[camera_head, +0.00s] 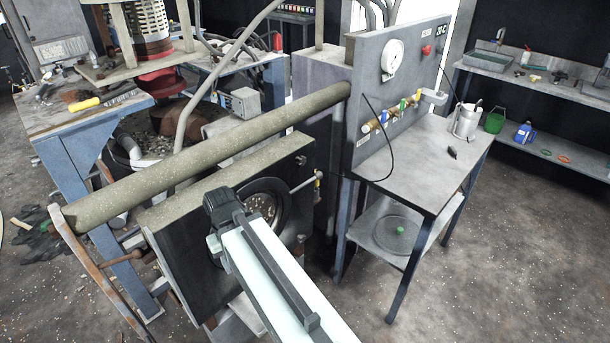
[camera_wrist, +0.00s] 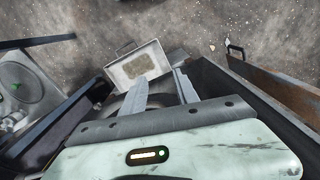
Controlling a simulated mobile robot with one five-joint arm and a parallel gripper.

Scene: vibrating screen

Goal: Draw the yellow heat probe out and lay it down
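I cannot pick out a yellow heat probe with certainty. A yellow-handled tool (camera_head: 84,104) lies on the left workbench in the head view. A small yellow part (camera_head: 417,96) shows among the coloured fittings on the grey panel. My gripper (camera_wrist: 164,80) shows in the wrist view with two pale fingers apart and nothing seen between them. It points down past a dark box edge, over a pale tray (camera_wrist: 138,66) on the floor. In the head view my arm reaches to the front of the dark box, and its fingers are hidden there.
A dark box (camera_head: 190,265) with a round opening (camera_head: 262,207) stands before my arm, under a thick pipe (camera_head: 200,160). Right of it, a grey table (camera_head: 425,155) holds a metal jug (camera_head: 467,121) and a black cable end. Open floor lies to the right.

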